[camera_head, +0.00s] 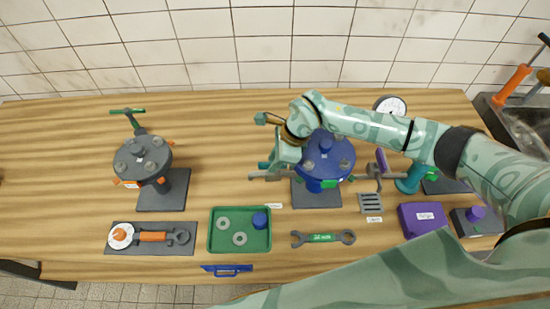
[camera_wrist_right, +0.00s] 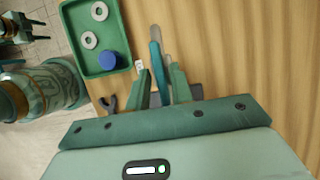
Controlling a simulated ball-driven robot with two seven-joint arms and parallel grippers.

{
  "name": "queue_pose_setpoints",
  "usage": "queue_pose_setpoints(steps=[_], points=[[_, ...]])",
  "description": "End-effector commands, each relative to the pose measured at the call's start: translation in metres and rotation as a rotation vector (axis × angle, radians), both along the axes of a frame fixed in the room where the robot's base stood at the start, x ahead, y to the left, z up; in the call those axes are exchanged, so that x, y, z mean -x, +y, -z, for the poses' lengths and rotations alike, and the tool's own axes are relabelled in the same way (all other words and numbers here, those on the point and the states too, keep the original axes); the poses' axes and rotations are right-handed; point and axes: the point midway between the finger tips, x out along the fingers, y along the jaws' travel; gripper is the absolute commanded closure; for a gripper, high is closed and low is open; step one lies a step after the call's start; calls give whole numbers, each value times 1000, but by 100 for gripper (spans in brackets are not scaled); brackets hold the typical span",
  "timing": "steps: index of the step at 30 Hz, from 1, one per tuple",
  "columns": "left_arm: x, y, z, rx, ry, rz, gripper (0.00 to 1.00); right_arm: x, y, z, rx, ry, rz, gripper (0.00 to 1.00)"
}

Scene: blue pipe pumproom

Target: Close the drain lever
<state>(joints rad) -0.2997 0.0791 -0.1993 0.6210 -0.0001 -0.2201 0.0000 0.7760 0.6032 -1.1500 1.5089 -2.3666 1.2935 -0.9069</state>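The blue pump (camera_head: 325,157) stands on a grey base plate right of the table's middle. My right arm reaches in from the right over it. My right gripper (camera_head: 276,167) is at the pump's left side; its fingers are small and partly hidden. In the right wrist view the two fingers of this gripper (camera_wrist_right: 160,82) are apart. A teal lever (camera_wrist_right: 155,60), apparently the drain lever, lies between them, close to the right finger. Whether they touch is unclear. A part that looks like my left gripper (camera_wrist_right: 35,28), fingers apart, shows at the upper left there.
A green tray (camera_head: 213,241) with rings and a blue cap lies in front. A wrench (camera_head: 323,238) lies right of it. A dark pump (camera_head: 143,158) stands left, a purple box (camera_head: 422,218) right. Bare table lies between the pumps.

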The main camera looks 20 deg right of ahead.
Motion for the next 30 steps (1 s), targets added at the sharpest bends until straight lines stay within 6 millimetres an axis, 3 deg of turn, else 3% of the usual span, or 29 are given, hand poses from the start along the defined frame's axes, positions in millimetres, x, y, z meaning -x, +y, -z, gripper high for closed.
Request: queue_pose_setpoints(steps=[1, 2, 16, 30], points=[[0, 0, 0, 0, 0, 0, 55, 0, 0, 0, 0, 0, 0, 92], [0, 0, 0, 0, 0, 0, 55, 0, 0, 0, 0, 0, 0, 100], [-1, 0, -8, 0, -2, 0, 55, 0, 0, -3, 0, -2, 61, 100], [-3, 0, -49, 0, -7, 1, 55, 3, 2, -6, -1, -2, 437, 100]])
